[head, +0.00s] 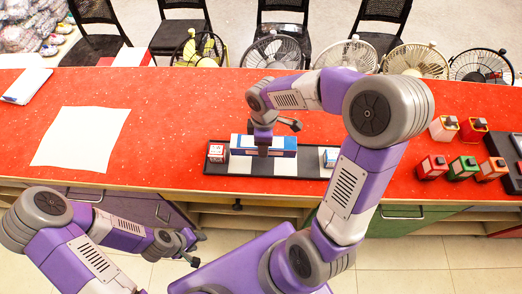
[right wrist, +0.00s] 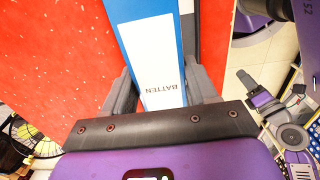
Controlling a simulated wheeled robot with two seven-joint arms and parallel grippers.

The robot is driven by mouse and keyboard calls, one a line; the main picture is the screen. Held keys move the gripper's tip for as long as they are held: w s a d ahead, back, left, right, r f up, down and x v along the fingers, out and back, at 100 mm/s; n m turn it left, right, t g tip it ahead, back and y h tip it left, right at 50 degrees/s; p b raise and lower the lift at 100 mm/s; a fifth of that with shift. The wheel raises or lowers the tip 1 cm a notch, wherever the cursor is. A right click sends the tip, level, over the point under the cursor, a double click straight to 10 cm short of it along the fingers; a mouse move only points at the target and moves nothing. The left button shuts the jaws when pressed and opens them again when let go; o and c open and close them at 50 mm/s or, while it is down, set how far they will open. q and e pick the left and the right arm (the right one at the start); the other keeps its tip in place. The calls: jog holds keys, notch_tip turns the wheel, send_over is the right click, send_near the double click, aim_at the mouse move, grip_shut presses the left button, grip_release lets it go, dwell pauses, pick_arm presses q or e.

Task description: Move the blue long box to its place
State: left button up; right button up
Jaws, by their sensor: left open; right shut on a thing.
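The blue long box (head: 284,143), blue with a white label, lies crosswise at the back edge of a black tray with pale panels (head: 255,168). My right gripper (head: 263,146) is shut on the box near its middle. My left gripper (head: 190,247) is open and empty, low in front of the counter.
A small red-and-white box (head: 217,153) and a small blue-and-white box (head: 329,157) stand at the tray's ends. Several coloured canisters (head: 464,167) stand right on the red counter (head: 170,135). A white sheet (head: 80,138) lies left. Fans and chairs line the far side.

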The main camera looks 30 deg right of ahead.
jog(key=shift+f+b, duration=0.85)
jog(key=shift+f, duration=2.2)
jog(key=shift+f, duration=0.15)
jog(key=o, duration=1.1)
jog(key=shift+o, duration=0.2)
jog(key=shift+r, duration=0.2)
notch_tip(320, 180, up, 12)
jog(key=p, duration=0.3)
jog(key=shift+p, duration=0.3)
